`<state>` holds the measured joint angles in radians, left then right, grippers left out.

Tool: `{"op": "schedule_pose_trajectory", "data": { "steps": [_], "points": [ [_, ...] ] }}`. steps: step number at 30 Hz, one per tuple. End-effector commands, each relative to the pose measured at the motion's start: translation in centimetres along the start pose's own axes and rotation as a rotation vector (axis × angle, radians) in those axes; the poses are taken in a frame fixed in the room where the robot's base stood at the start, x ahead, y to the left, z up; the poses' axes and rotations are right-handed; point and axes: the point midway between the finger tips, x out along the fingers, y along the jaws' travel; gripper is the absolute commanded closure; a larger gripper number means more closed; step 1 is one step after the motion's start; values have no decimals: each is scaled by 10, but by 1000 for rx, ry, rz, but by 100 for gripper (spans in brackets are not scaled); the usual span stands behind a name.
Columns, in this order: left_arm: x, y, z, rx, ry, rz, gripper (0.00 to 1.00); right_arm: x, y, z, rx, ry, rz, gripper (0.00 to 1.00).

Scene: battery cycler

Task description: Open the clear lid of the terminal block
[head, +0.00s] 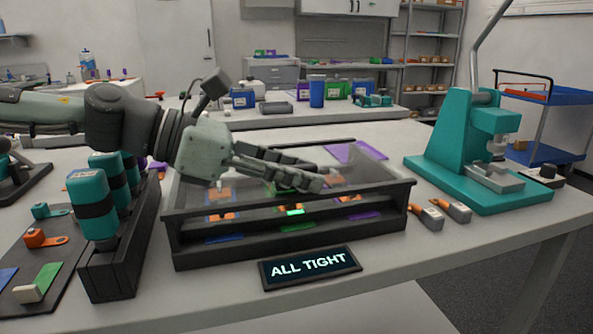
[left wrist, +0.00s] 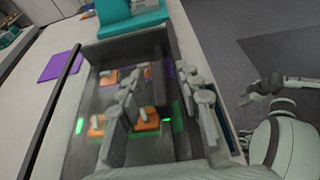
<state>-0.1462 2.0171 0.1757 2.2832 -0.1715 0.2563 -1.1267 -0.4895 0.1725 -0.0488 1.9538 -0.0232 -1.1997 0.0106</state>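The terminal block (head: 290,244) is a black-framed box in the middle of the table, with orange, blue, green and purple parts inside. Its clear lid (head: 380,172) lies over the top, with a dark bar along the front. My left gripper (head: 320,177) is over the lid, its fingers pointing right and apart with nothing held. I cannot tell whether they touch the lid. In the left wrist view its two fingers (left wrist: 165,97) show spread above the block, hiding part of it. My right gripper (left wrist: 268,88) appears at the right of that view, its opening unclear.
An "ALL TIGHT" sign (head: 311,266) stands before the block. A black rack of teal cylinders (head: 92,208) is close on the left. A teal press (head: 470,160) and two orange-and-grey tools (head: 430,216) are on the right. Some table is bare behind the block.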

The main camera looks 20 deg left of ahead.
Motion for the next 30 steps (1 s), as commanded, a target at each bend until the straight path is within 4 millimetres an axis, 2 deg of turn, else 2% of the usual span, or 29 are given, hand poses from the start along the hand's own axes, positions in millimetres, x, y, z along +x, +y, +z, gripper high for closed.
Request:
{"op": "schedule_pose_trajectory", "data": {
  "steps": [7, 15, 30],
  "points": [
    [0, 0, 0, 1, 0, 0, 66, 0, 2, 1, 3, -1, 3, 60],
    [0, 0, 0, 1, 0, 0, 99, 1, 2, 2, 3, -3, 3, 60],
    [1, 0, 2, -8, 0, -4, 100, 2, 2, 3, 2, -3, 2, 60]
  ]
}}
